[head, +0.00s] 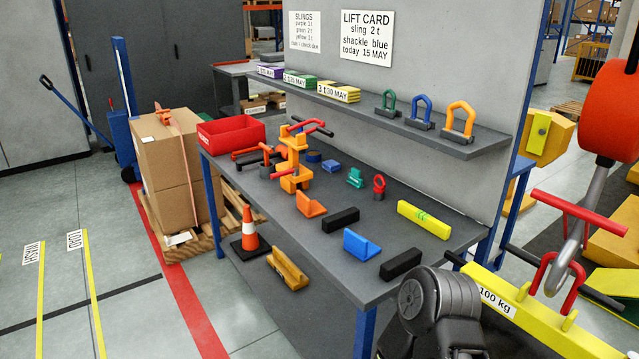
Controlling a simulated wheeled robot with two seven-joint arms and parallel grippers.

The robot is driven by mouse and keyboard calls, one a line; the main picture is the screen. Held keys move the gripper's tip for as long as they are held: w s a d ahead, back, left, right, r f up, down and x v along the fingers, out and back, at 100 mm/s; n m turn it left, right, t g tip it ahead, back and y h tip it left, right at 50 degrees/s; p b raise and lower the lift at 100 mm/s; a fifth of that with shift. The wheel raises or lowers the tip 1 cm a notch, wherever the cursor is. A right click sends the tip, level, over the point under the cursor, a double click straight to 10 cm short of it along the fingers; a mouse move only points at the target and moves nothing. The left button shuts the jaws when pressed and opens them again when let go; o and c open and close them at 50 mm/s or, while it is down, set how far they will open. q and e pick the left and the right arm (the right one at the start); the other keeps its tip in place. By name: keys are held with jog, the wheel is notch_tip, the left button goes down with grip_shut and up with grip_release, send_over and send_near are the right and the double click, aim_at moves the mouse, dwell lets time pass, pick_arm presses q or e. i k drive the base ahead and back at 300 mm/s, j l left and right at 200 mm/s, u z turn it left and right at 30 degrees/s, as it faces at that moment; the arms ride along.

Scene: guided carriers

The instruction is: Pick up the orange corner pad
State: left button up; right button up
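The orange corner pad (311,205) is a small L-shaped piece on the grey bench top (290,225), near its front edge and left of a black block. A blue corner pad (360,246) of similar shape lies farther right along the same edge. Nothing holds the orange pad and nothing covers it. A dark rounded link of my arm shows at the bottom right, but no fingertips are in view. My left gripper is not in view either.
Black blocks (341,220), a yellow level (424,220) and an orange clamp-like tool (294,160) share the bench. A red bin (231,135) stands at its left end. A yellow 100 kg beam (545,315) and red hook block (608,110) are at the right.

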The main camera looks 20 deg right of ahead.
aim_at(310, 209)
jog(key=i+j+z, duration=0.2)
jog(key=z, duration=0.15)
jog(key=i+j+z, duration=0.25)
jog(key=z, duration=0.15)
jog(key=i+j+z, duration=0.35)
jog(key=j+z, duration=0.4)
jog(key=i+j+z, duration=0.15)
jog(key=j+z, duration=0.95)
jog(key=j, duration=0.2)
jog(key=j+z, duration=0.25)
jog(key=j, duration=0.3)
jog(key=k+j+z, duration=0.25)
jog(key=j, duration=0.3)
jog(key=i+j, duration=0.05)
jog(key=i, duration=0.05)
